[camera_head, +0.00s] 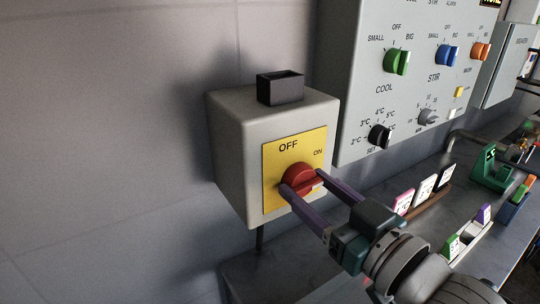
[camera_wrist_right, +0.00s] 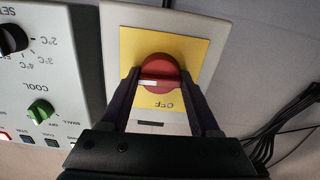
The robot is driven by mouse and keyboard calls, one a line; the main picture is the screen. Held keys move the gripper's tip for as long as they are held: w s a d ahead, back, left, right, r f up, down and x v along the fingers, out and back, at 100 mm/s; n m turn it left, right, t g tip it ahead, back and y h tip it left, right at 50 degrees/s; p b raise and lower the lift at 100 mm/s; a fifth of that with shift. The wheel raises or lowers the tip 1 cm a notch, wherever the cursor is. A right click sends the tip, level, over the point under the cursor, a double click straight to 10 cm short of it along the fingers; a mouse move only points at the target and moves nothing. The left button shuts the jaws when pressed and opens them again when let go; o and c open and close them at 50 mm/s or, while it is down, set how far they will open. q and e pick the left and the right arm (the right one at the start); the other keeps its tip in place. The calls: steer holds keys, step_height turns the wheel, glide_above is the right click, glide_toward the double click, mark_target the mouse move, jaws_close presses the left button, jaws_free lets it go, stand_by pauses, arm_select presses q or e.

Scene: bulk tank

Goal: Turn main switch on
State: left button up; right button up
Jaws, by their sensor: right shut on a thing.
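The main switch is a red rotary knob (camera_head: 298,178) on a yellow plate (camera_head: 276,160) on the front of a pale grey box (camera_head: 232,140). The plate reads OFF at its top and ON at its upper right. The knob's white mark is on the right, on the ON side. My right gripper (camera_head: 303,181) is shut on the knob, one purple finger on each side. The wrist view, turned upside down, shows the knob (camera_wrist_right: 158,72) between the fingers, its bar lying across and its white mark to the left. My left gripper is out of view.
A black open box (camera_head: 280,88) sits on top of the switch box. A control panel (camera_head: 350,90) with coloured knobs stands close on the right. Below lies a grey counter (camera_head: 250,285) with a rack of cards (camera_head: 424,192) and a green holder (camera_head: 490,172). The wall at left is clear.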

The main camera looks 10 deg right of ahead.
steer(key=shift+m, duration=0.4)
steer(key=o, duration=1.4)
steer(key=shift+c, duration=0.2)
steer(key=v, duration=1)
steer(key=shift+p, duration=0.35)
steer(key=s+d+r+m+g+h+p, duration=0.2)
steer(key=s+g+h+p, duration=0.3)
steer(key=s+g, duration=0.95)
step_height(320, 180, up, 38)
steer(key=s+t+h+p, duration=0.1)
steer(key=p, duration=3.6)
steer(key=shift+s+a, duration=0.15)
steer(key=shift+s, duration=0.25)
